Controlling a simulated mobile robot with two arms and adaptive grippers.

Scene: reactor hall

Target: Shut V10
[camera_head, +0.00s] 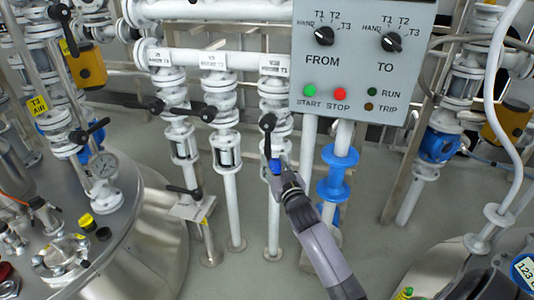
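Three white valves hang in a row from the horizontal white pipe, each with a small tag; the print is too small for me to tell surely which is V10. My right gripper (275,167) is at the rightmost valve (276,98) of this row, under the tag (274,65). That valve's black lever (267,125) points down toward my gripper's blue-tipped end. I cannot tell whether the fingers are closed on it. The levers of the middle valve (208,113) and left valve (157,106) lie crosswise. My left gripper is not in view.
A grey control panel (362,75) with two knobs hangs just right of the valve. A white pipe with blue flanges (338,172) stands right of my gripper. Grey floor (225,275) shows between.

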